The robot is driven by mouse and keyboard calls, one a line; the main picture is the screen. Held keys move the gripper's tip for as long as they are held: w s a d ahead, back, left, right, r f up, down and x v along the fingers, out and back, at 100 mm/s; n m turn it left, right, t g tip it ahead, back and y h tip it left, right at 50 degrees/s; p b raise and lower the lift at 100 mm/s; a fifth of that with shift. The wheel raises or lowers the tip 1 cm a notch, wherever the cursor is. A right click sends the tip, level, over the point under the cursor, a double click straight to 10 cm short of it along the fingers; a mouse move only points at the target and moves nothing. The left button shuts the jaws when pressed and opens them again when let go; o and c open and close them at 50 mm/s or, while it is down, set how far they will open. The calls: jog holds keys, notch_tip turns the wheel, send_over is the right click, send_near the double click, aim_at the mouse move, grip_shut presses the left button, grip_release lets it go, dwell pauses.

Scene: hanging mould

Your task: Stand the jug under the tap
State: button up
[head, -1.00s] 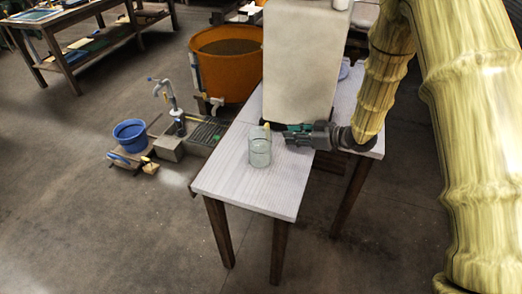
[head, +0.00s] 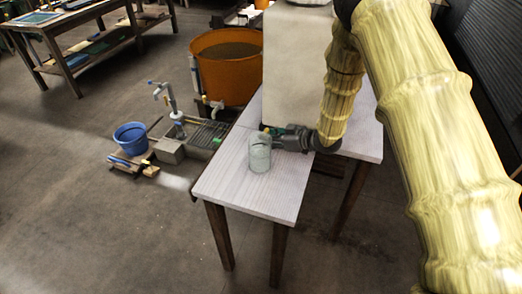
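The jug (head: 260,158), a greyish, see-through vessel, stands upright on the pale wooden table near its left part. My gripper (head: 274,132) is at the jug's upper right side, low over the table, pointing left. Its fingertips are at or just behind the jug's rim; whether they touch it or close on it I cannot tell. The tap (head: 166,96), a pale upright pipe with a bent spout and blue handle, stands on the floor to the left, beside a dark grate (head: 208,134).
A tall pale block (head: 297,70) stands on the table (head: 225,185) behind my gripper. An orange vat (head: 227,75) with a small spout stands behind the grate. A blue bucket (head: 131,138) sits on a low board at left. The floor in front is clear.

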jog(key=shift+w+a+f, duration=0.25)
jog(key=shift+a+f, duration=0.05)
jog(key=shift+a, duration=0.15)
grip_shut()
jog(key=shift+r, duration=0.2)
